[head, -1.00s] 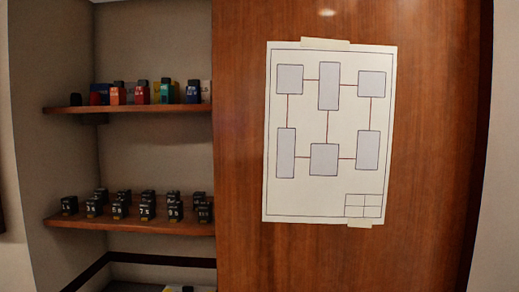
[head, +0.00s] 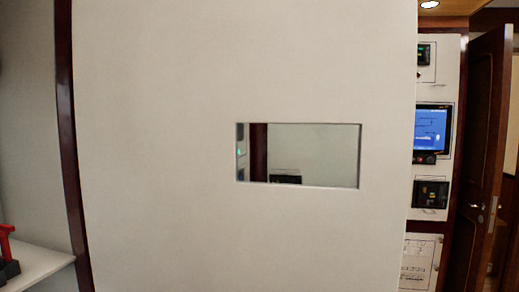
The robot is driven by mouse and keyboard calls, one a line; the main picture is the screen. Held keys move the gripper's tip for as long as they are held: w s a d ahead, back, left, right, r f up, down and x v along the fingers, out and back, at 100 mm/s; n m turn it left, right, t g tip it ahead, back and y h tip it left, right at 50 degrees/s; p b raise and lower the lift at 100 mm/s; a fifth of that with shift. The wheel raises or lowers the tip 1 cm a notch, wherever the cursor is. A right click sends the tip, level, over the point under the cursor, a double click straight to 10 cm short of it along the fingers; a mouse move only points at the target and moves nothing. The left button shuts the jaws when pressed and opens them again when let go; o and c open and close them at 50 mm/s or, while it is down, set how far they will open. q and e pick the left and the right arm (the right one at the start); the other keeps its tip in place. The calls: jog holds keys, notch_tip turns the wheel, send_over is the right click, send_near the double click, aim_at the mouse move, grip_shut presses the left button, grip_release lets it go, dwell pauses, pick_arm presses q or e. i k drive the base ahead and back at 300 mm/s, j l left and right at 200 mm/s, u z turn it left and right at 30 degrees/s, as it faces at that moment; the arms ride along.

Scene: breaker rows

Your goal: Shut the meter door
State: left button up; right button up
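A large pale panel (head: 200,230) fills most of the head view. It has a rectangular window (head: 320,150) right of its middle, with a dark brown strip and a small dark device visible in it. I cannot tell whether this panel is the meter door. A brown wooden door (head: 487,150) with a metal handle (head: 478,206) stands at an angle at the far right, apparently open. Neither of my grippers is in view.
Right of the panel, a wall holds a blue screen (head: 431,130), a dark meter-like unit (head: 430,194) below it and a paper sheet (head: 417,262). A white shelf (head: 40,262) with a red-handled object (head: 6,243) is at lower left.

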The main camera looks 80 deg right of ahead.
aim_at(163, 89)
jog(key=k+l+z, duration=0.1)
jog(key=z, duration=1.4)
jog(key=l, duration=0.9)
jog(key=l+u, duration=0.75)
jog(key=l, duration=0.25)
jog(key=l+u, duration=0.4)
jog(key=k+l+u, duration=0.2)
jog(key=l+u, duration=0.95)
jog(key=k+l+u, duration=0.1)
jog(key=u, duration=0.3)
jog(key=l, duration=0.1)
